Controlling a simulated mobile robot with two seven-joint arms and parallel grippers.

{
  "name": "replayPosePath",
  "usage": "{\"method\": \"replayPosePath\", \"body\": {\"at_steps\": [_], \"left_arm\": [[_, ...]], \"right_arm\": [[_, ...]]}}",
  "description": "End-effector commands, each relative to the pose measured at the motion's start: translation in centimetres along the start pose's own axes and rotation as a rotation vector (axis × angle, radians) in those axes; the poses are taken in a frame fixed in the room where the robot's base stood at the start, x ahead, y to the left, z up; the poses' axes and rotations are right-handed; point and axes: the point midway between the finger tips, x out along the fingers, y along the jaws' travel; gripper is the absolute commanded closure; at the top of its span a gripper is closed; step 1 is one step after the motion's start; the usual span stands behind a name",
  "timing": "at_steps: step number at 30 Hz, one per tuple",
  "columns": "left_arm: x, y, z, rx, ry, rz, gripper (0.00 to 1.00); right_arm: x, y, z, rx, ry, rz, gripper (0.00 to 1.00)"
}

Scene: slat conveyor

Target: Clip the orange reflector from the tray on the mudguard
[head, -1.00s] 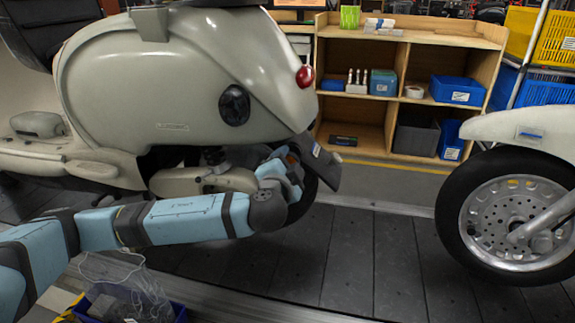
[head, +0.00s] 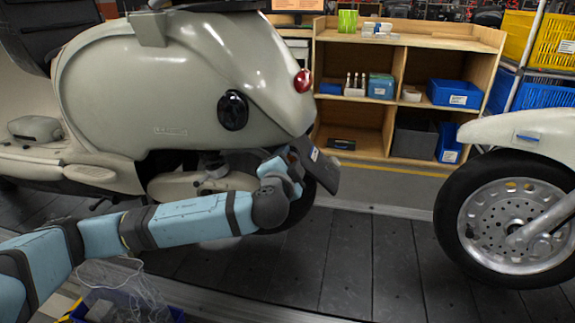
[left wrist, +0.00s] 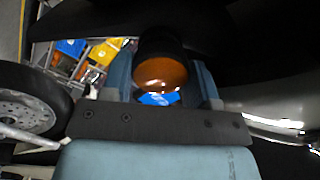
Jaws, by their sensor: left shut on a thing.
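My left gripper (head: 290,168) is at the rear of the cream scooter, beside the dark mudguard flap (head: 320,172) below the red tail light. In the left wrist view its two blue-grey fingers are shut on the orange reflector (left wrist: 160,76), which has a round orange face and a dark body. A dark surface fills the space around the reflector's far end. I cannot tell whether the reflector touches the mudguard. In the head view the reflector is hidden by the hand. My right gripper is not in view.
The scooter (head: 150,85) stands on the slat conveyor (head: 345,255). A second vehicle's front wheel (head: 510,215) is at the right. A wooden shelf (head: 405,38) with bins stands behind. A blue bin (head: 172,314) with clear plastic is at the bottom left.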

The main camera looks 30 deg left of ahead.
Motion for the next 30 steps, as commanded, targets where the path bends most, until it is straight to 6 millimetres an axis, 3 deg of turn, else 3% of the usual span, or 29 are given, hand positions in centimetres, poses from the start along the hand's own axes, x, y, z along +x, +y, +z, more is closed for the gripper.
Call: {"method": "replayPosePath", "body": {"at_steps": [30], "left_arm": [[1.08,0.03,0.03,0.001,0.000,0.001,0.68]], "right_arm": [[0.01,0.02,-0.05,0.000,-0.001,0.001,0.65]]}}
